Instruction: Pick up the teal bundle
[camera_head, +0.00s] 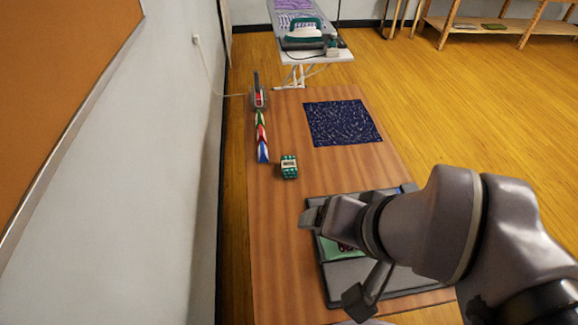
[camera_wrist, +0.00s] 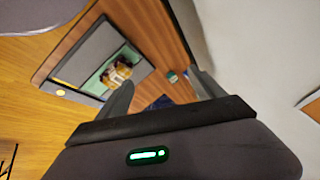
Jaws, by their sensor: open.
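The teal bundle (camera_head: 289,167) is a small block with a pale label around its middle. It rests alone on the wooden table, left of centre in the head view. It also shows small in the wrist view (camera_wrist: 172,76), between the two fingers and farther off. My gripper (camera_head: 333,258) is over the dark tray at the near right, apart from the bundle. In the wrist view its fingers (camera_wrist: 162,92) are spread wide with nothing between them. My arm covers part of the tray.
The dark tray (camera_head: 338,288) has a green section holding a patterned item. A navy speckled cloth (camera_head: 343,122) lies flat beyond the bundle. Green, red and blue items (camera_head: 262,137) line the table's left edge near the wall. An ironing board (camera_head: 318,57) stands behind.

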